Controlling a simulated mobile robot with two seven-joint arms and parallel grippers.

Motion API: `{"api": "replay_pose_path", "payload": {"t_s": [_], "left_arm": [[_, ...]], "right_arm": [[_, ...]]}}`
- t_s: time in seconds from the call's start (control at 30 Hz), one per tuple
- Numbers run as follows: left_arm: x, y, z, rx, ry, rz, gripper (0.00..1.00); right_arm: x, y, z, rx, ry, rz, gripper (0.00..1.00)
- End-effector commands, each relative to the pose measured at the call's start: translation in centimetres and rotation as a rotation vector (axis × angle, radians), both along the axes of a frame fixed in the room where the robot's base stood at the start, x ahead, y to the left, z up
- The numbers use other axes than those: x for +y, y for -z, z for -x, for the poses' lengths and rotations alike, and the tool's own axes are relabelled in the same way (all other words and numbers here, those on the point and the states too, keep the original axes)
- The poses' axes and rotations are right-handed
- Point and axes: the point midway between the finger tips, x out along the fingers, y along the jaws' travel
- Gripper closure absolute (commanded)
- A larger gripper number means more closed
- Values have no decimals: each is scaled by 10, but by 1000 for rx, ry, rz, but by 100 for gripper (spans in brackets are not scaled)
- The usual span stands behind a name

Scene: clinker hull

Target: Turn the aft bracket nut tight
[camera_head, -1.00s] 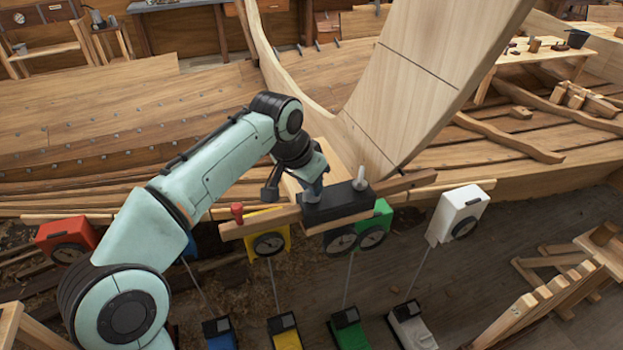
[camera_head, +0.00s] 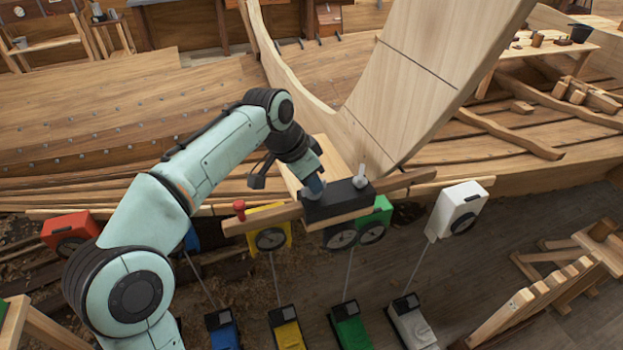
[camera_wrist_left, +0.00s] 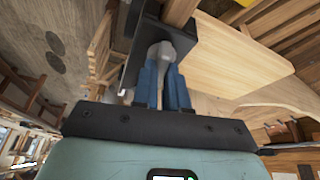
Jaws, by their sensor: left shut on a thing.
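A black bracket (camera_head: 338,202) sits across a wooden beam below the big curved timber. It also shows in the wrist view (camera_wrist_left: 132,62). A grey wing-shaped nut (camera_wrist_left: 160,50) stands on it in the wrist view. My left gripper (camera_head: 315,187) is over the bracket's left part. Its blue fingers (camera_wrist_left: 162,82) are shut on that nut, which they mostly cover in the head view. A second grey nut (camera_head: 360,178) stands free at the bracket's right end. I cannot tell from the pictures which end is aft. My right gripper is not in view.
A red knob (camera_head: 239,207) stands on the beam's left end. Red (camera_head: 70,231), yellow (camera_head: 268,228), green (camera_head: 376,218) and white (camera_head: 461,208) dial boxes line the hull's near side. A wooden rack (camera_head: 535,300) stands at lower right.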

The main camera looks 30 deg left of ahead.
Motion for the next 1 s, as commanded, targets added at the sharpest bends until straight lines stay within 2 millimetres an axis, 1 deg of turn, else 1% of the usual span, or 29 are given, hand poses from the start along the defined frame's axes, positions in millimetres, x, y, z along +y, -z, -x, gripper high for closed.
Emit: {"api": "replay_pose_path", "payload": {"t_s": [0.07,0.1,0.13,0.17,0.43,0.57,0.67,0.9,1.0], "left_arm": [[0,0,0,1,0,0,100],[0,0,0,1,-1,0,78],[0,0,0,1,-1,0,68],[0,0,0,1,-1,0,62],[0,0,0,0,-1,0,62],[1,-8,2,-2,-2,0,62],[4,-24,7,-7,-2,0,62],[14,-76,25,-8,-2,-1,62],[18,-94,32,-7,-2,0,62]], "right_arm": [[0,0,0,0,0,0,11],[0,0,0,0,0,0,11],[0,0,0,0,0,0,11],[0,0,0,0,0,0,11],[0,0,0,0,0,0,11],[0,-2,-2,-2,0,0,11],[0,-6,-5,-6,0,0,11],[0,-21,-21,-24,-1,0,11],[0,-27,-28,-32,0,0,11]]}}
